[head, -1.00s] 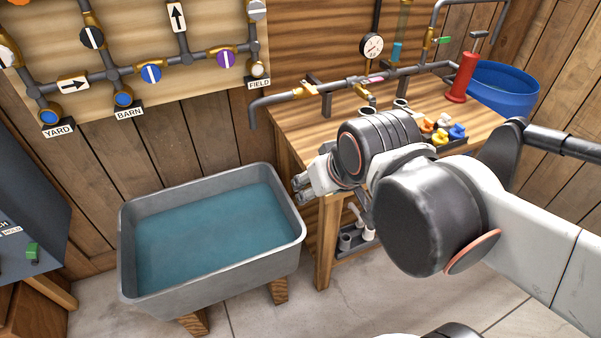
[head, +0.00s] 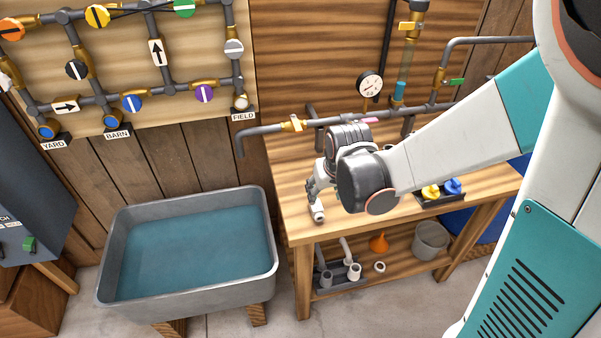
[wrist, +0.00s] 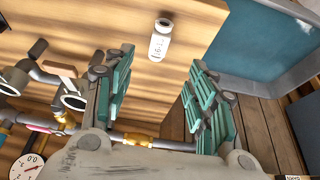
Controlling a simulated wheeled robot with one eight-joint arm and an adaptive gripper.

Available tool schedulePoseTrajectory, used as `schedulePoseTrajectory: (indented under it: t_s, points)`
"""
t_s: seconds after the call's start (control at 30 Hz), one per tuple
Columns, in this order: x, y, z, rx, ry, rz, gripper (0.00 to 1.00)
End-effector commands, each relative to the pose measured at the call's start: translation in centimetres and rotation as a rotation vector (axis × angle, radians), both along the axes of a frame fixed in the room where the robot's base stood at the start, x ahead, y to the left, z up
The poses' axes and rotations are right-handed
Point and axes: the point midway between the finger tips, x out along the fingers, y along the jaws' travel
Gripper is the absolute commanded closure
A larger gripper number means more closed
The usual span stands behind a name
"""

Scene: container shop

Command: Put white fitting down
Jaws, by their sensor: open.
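The white fitting (head: 318,213) is a short white tube on the workbench (head: 285,190), near its front left corner. In the wrist view the fitting (wrist: 160,40) shows dark marks on its side and a round opening at one end, resting on the wood. My gripper (head: 315,193) is low over that corner, right by the fitting. In the wrist view my gripper (wrist: 160,72) has its green-padded fingers wide apart with nothing between them. The fitting lies just beyond the fingertips, apart from them.
A grey trough of water (head: 187,303) stands left of the bench. Pipes with a gauge (head: 369,85) run along the bench's back. A tray with yellow and blue parts (head: 440,201) sits to the right. The lower shelf holds an orange funnel (head: 379,243) and a grey bucket (head: 431,242).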

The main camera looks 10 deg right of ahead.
Motion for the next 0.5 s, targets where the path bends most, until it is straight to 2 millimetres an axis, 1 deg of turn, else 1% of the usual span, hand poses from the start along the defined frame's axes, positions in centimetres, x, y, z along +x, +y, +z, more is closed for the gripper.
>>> schedulePoseTrajectory:
  t_s: [0.17, 0.3, 0.4, 0.5]
  points:
    - [1.0, 0.0, -2.6, 0.000, 0.001, 0.000, 0.48]
    - [2.1, 0.0, -5.1, 0.000, 0.001, 0.000, 0.48]
    - [2.7, 0.0, -6.6, 0.000, 0.001, 0.000, 0.48]
    - [3.1, 0.0, -7.5, 0.000, 0.001, 0.000, 0.48]
